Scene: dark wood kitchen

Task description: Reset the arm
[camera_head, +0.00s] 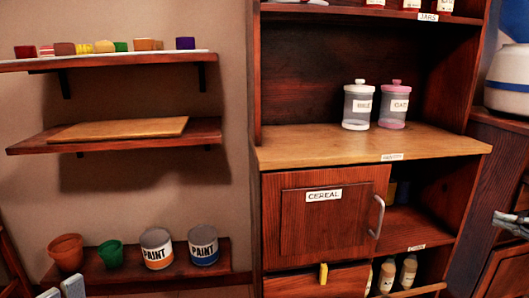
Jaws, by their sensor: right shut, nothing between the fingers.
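My right gripper (511,222) shows at the right edge of the head view. It is shut with nothing between its fingers. It is in front of the dark wood cabinet on the right, and its arm is cut off by the frame edge.
A tall wood cabinet with a closed CEREAL door (332,222) stands in the middle. Two jars (357,106) stand on its counter (300,151). Paint cans (157,249) and pots stand on a low shelf at left.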

